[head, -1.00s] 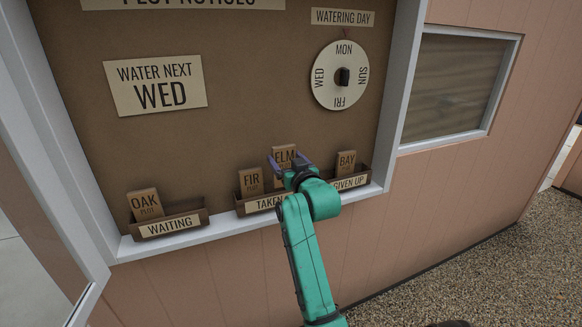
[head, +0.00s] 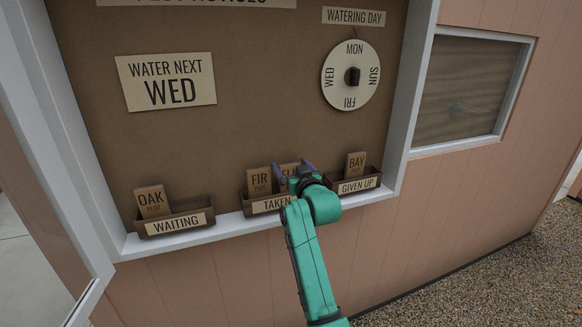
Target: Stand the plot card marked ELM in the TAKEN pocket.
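The ELM plot card (head: 290,168) is brown with dark lettering and stands just right of the FIR card (head: 259,181), its top about level with FIR's. The pocket labelled TAKEN (head: 271,204) is below both cards. The ELM card's lower part is hidden behind my gripper, so I cannot see whether it rests on the pocket floor. My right gripper (head: 293,169) has its fingers on either side of the ELM card and looks shut on it. My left gripper is not in view.
The WAITING pocket (head: 176,222) at left holds the OAK card (head: 152,201). The GIVEN UP pocket (head: 358,185), close to the right of my gripper, holds the BAY card (head: 356,164). The board's white frame (head: 230,232) runs below the pockets.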

